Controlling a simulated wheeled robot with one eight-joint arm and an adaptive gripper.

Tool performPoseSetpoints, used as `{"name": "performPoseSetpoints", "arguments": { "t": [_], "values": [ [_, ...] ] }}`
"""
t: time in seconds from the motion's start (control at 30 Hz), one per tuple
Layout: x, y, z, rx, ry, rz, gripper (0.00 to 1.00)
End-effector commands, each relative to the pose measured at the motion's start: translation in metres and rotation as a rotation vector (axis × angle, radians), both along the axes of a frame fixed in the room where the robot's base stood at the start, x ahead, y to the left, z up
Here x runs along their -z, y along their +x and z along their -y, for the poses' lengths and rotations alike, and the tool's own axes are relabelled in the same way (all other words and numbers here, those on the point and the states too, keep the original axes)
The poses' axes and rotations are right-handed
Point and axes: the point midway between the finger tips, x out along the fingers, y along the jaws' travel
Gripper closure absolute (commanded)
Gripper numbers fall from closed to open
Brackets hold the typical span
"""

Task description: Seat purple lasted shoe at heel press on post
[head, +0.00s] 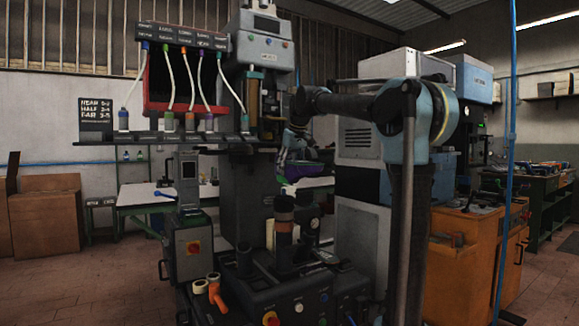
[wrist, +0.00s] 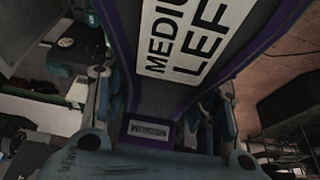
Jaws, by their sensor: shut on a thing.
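The purple lasted shoe (head: 314,183) is in my gripper (head: 297,152), which hangs down from my arm in the head view. In the wrist view, my gripper (wrist: 160,112) is shut on the shoe, with a finger on either side. The shoe's dark surface (wrist: 192,92) has purple edges and a white label, cut off by the frame, reading "MEDIU" and "LEF". In the head view, a dark upright post (head: 284,212) with an orange-brown band stands on the heel press (head: 246,180). The shoe appears above and slightly right of its top; I cannot tell whether they touch.
A shelf (head: 180,142) with several colored bottles and hoses juts out left of the press. A grey control box (head: 192,250) stands at front left. An orange cabinet (head: 470,260) stands at right.

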Motion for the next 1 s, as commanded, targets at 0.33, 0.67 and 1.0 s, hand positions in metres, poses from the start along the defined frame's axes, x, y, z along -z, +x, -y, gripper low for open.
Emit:
{"name": "performPoseSetpoints", "arguments": {
  "t": [0.33, 0.67, 1.0],
  "values": [
    [0.023, 0.0, 0.001, 0.001, 0.0, 0.0, 0.81],
    [0.039, 0.0, 0.002, 0.002, 0.0, 0.0, 0.81],
    [0.044, 0.0, 0.002, 0.002, 0.0, 0.0, 0.81]
  ]
}}
